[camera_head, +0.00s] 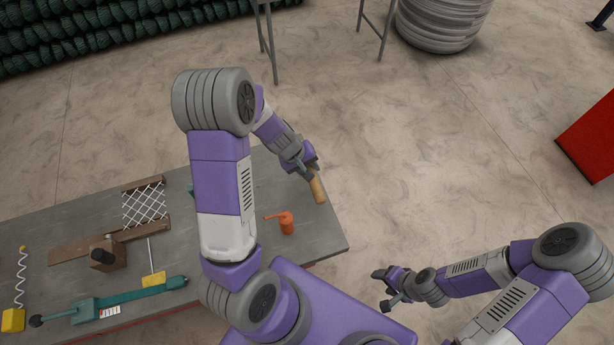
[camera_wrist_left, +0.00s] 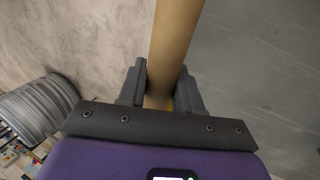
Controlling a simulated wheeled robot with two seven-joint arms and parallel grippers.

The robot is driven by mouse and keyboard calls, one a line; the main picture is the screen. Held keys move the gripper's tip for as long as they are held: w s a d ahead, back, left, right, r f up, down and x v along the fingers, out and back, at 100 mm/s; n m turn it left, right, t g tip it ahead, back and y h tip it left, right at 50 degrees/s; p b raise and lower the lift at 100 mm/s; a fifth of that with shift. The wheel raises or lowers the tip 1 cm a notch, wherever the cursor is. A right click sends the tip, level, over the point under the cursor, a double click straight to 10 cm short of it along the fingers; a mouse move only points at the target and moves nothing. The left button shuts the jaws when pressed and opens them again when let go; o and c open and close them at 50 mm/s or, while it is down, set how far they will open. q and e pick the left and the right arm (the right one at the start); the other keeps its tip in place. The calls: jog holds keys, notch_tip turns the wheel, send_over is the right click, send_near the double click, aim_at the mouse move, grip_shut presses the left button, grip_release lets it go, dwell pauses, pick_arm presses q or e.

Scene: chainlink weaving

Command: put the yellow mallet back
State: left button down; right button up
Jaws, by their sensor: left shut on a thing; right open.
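A tan wooden handle (camera_head: 318,190), which I take to be the yellow mallet's, stands out from my left gripper (camera_head: 307,170) at the right end of the workbench. My left gripper is shut on it. In the left wrist view the handle (camera_wrist_left: 173,45) runs between the two fingers (camera_wrist_left: 160,88), with a bit of yellow showing beyond them. The mallet's head is mostly hidden. I cannot tell whether the mallet touches the bench. My right gripper (camera_head: 386,288) is open and empty, off the bench's right side.
The grey workbench (camera_head: 325,238) holds an orange oil can (camera_head: 286,222), a wire mesh piece (camera_head: 145,205), a teal long tool (camera_head: 130,300), a yellow-ended thin tool (camera_head: 153,279) and a wooden block (camera_head: 107,255). A red box (camera_head: 590,140) stands far right. Open floor lies between.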

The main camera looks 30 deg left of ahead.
pick_arm(q)
notch_tip(320, 180, down, 5)
jog(key=b, duration=0.2)
jog(key=shift+f+b, duration=0.15)
jog(key=shift+b, duration=0.2)
jog(key=c, duration=0.8)
grip_release()
jog(key=shift+f, duration=0.1)
jog(key=p+v, duration=0.1)
jog(key=v, duration=0.1)
jog(key=p+v, duration=0.1)
jog(key=v, duration=0.2)
jog(key=a+p+v, duration=0.1)
jog(key=v, duration=0.1)
jog(key=shift+s, duration=0.25)
